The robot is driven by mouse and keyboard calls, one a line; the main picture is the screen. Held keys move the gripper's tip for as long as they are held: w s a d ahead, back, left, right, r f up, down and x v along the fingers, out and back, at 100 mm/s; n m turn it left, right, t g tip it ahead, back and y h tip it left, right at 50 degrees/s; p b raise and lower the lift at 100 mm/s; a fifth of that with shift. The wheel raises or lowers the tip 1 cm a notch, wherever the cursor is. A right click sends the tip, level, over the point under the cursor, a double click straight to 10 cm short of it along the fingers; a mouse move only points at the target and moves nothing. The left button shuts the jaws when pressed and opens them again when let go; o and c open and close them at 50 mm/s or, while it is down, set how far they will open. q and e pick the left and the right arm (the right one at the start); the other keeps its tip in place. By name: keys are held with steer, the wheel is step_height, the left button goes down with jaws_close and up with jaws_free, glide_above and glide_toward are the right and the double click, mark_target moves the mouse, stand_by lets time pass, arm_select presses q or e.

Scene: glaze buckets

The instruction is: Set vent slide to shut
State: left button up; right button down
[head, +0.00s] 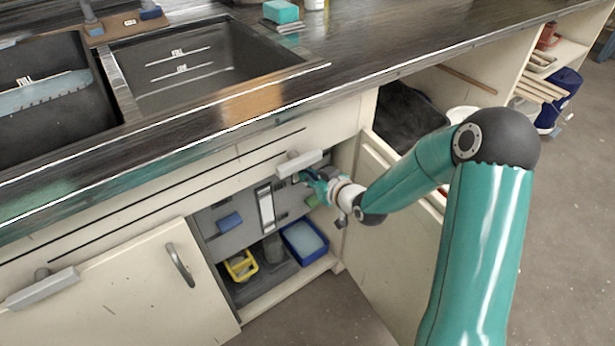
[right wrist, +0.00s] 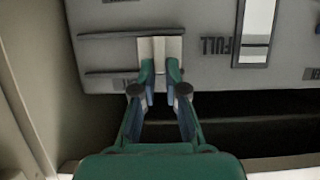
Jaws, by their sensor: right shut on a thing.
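A grey panel (head: 210,232) stands inside the open cabinet under the sink; it fills much of the right wrist view (right wrist: 205,72). In that view, a pale metal tab (right wrist: 160,46), which looks like the vent slide, sits across two dark horizontal grooves. My right gripper (right wrist: 160,75) is shut on this tab, with a finger on each side. In the head view my right gripper (head: 305,178) reaches into the cabinet, partly hidden by its wrist and a grey block above. The slide's markings are too small or hidden to read. My left gripper is out of view.
The open cabinet door (head: 385,240) stands beside my right arm. A blue tray (head: 304,241) and a yellow holder (head: 241,266) sit low inside the cabinet. The dark countertop (head: 400,45) overhangs above. A gauge window (right wrist: 256,30) marked FULL is beside the tab.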

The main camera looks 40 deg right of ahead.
steer(key=shift+a, duration=0.25)
steer(key=c, duration=1.2)
jaws_free()
steer(key=v, duration=1.2)
steer(key=shift+w, duration=0.1)
